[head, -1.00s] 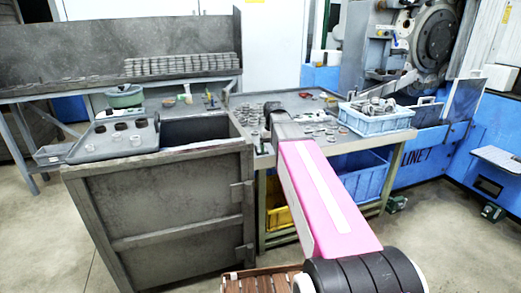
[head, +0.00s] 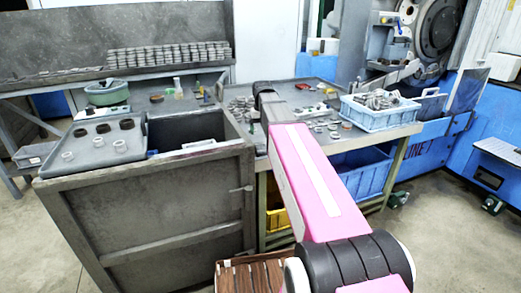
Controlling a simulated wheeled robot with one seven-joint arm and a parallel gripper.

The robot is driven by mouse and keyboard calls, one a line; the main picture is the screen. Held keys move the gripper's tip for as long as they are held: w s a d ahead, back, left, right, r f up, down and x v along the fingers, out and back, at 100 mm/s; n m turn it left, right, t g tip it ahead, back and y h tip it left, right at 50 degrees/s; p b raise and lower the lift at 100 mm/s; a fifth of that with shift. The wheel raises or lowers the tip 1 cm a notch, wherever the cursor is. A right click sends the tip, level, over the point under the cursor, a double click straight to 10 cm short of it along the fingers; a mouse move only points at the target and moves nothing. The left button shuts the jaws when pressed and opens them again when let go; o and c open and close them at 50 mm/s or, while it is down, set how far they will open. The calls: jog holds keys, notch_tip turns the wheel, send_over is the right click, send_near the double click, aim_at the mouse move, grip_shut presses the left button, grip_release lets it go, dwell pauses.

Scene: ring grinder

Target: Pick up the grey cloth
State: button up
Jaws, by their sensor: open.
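I cannot make out a grey cloth for sure in the head view. My gripper (head: 263,92) is at the far end of my pink arm, over the work table (head: 300,93). It is open, but its fingers are small and hard to make out. My arm hides part of the table's front. A pale item (head: 199,144) shows inside the open grey bin (head: 150,215); I cannot tell what it is.
Metal rings (head: 240,103) lie on the table left of my arm. A blue crate (head: 378,121) with parts stands at its right. Stacked rings (head: 168,55) line the back bench. A green bowl (head: 103,93) stands behind the bin. The blue machine is far right.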

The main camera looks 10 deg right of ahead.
aim_at(261, 147)
jog(key=shift+w+a+f, duration=0.1)
jog(key=shift+f, duration=2.1)
jog(key=shift+a+f, duration=0.1)
jog(key=shift+f, duration=2.1)
jog(key=c, duration=0.7)
